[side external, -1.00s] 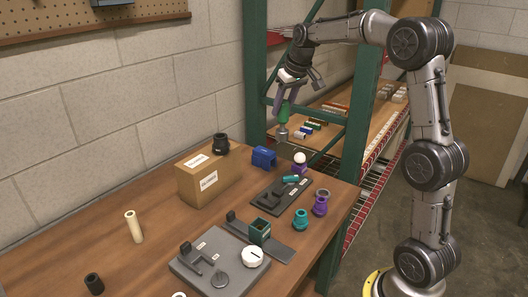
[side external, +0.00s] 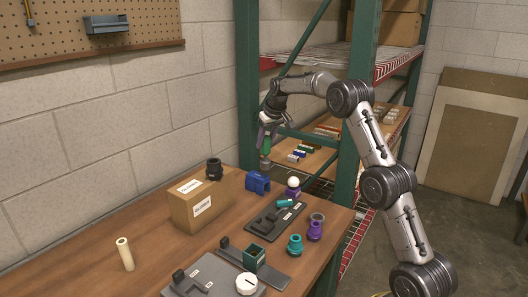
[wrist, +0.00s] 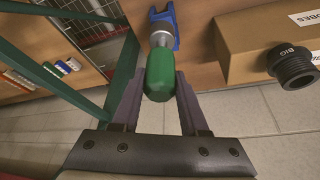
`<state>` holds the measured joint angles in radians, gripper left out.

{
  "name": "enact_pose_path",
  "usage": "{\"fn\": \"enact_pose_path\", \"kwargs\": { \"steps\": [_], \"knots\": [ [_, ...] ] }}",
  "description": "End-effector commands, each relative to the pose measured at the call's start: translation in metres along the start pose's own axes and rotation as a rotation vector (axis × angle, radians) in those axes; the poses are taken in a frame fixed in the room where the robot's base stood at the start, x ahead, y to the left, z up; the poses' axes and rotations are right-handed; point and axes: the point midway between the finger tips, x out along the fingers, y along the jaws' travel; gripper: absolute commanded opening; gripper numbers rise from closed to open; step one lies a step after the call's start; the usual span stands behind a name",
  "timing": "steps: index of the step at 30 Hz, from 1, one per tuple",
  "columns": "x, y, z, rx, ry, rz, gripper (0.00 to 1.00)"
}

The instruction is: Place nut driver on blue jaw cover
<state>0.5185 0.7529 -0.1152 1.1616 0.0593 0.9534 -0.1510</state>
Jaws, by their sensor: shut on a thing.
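The nut driver has a green handle (side external: 266,145) and a grey metal shaft and socket (side external: 265,162). My gripper (side external: 267,136) is shut on the handle and holds it roughly upright, shaft downward. The blue jaw cover (side external: 258,184) sits on the wooden table near the back edge, right of the cardboard box. In the side view the socket end appears just above it. In the wrist view the green handle (wrist: 160,75) lies between the two fingers (wrist: 156,88), and its shaft overlaps part of the blue jaw cover (wrist: 167,17). I cannot tell whether they touch.
A cardboard box (side external: 197,207) with a black threaded part (side external: 214,169) on top stands left of the cover. A green rack post (side external: 357,140) is close to the right. Black fixtures (side external: 272,220) and purple and teal parts stand in front.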

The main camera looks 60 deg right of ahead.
Motion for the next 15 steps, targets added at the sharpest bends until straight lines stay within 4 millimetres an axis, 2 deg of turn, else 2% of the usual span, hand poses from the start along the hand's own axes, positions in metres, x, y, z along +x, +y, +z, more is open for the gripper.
{"fn": "enact_pose_path", "kwargs": {
  "steps": [8, 15],
  "knots": [
    [0.019, 0.001, -0.006, 0.0, 0.002, 0.0, 0.0],
    [0.045, 0.001, 0.005, -0.001, 0.002, 0.0, 0.0]
  ]
}}
